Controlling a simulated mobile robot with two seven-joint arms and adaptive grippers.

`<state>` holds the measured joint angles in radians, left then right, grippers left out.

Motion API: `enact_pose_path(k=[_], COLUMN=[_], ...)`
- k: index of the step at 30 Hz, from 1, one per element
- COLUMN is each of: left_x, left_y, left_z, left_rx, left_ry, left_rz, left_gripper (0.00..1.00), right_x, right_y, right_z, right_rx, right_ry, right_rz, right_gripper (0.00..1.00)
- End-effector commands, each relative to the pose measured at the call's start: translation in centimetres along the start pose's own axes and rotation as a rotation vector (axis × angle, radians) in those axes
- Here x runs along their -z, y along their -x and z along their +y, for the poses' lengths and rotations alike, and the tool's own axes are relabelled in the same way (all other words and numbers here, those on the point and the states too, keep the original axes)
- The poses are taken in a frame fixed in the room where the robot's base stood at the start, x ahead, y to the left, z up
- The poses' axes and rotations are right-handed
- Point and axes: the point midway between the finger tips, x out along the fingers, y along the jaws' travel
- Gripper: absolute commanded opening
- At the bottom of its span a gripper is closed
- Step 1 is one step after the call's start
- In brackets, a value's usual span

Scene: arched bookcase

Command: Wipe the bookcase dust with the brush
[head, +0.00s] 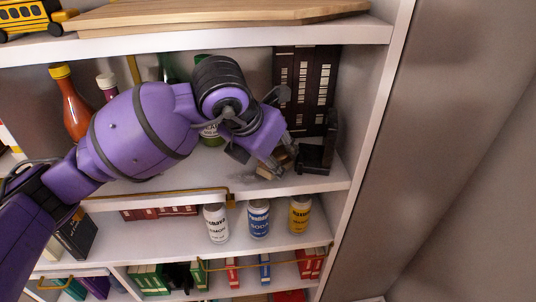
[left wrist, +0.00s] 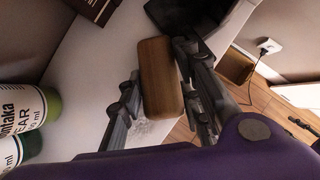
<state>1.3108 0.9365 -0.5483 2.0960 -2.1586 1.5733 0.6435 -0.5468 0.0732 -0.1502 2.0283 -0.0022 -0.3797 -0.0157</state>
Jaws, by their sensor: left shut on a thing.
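The white bookcase (head: 366,140) fills most of the head view. My left gripper (head: 276,158) is over the right part of its middle shelf. In the left wrist view the left gripper (left wrist: 158,92) has its fingers on both sides of the brush (left wrist: 160,72), a brown wooden block, and is shut on it. The brush is mostly hidden by the fingers in the head view. A pale, speckled dust patch (left wrist: 147,132) lies on the white shelf beside the brush's near end. I cannot tell whether the brush touches the shelf. My right gripper is not in view.
A dark bookend-like object (head: 322,150) stands right of the gripper, before dark books (head: 305,85). Bottles, including a red-orange one (head: 75,105), stand left behind my arm. A brass rail (head: 160,193) edges the shelf's left front. Cans (head: 258,218) stand below.

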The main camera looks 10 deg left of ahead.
Motion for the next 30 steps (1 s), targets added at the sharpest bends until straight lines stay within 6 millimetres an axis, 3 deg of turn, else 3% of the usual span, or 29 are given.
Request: enact_pose_path(k=[30], left_x=[4.1], left_y=[2.2], left_z=[4.8], left_rx=[-0.003], left_ry=[0.002], left_rz=[0.001], left_gripper=[0.00], right_x=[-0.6], right_y=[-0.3], right_z=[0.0], right_rx=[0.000], right_ry=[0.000], right_rz=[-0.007], right_gripper=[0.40])
